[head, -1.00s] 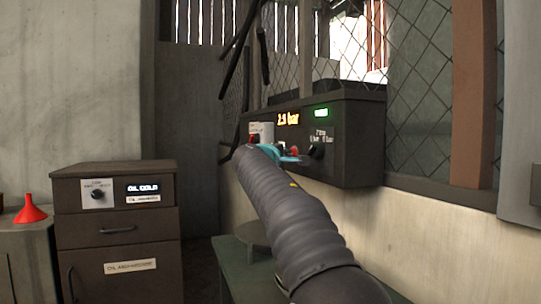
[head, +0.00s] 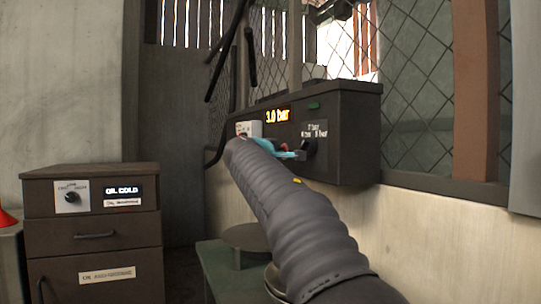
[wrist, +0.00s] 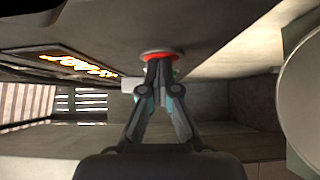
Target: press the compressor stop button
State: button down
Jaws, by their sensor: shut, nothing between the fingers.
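The compressor control box (head: 345,165) is a dark box on the wall, with an orange display (head: 278,116) reading 3.0 bar. A red button (wrist: 160,56) shows in the wrist view, right at the closed fingertips of my gripper (wrist: 160,65). The fingers overlap the button and appear to touch it; how far it is pushed in I cannot tell. In the head view my gripper (head: 286,154), with teal parts, is at the box front, partly hidden by my dark arm. A small green indicator (head: 314,106) on the box is dim.
A black knob (head: 308,146) sits right of my gripper on the box. A white plate with a red part (head: 248,129) is at its left. An oil cabinet (head: 92,235) showing "OIL COLD" stands at left. A green bench (head: 222,272) is below, a wire fence (head: 425,75) behind.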

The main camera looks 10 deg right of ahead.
jog(key=shift+d, duration=0.35)
jog(key=v, duration=0.8)
jog(key=shift+s+a, duration=0.2)
jog(key=shift+a, duration=0.1)
dwell(0.5)
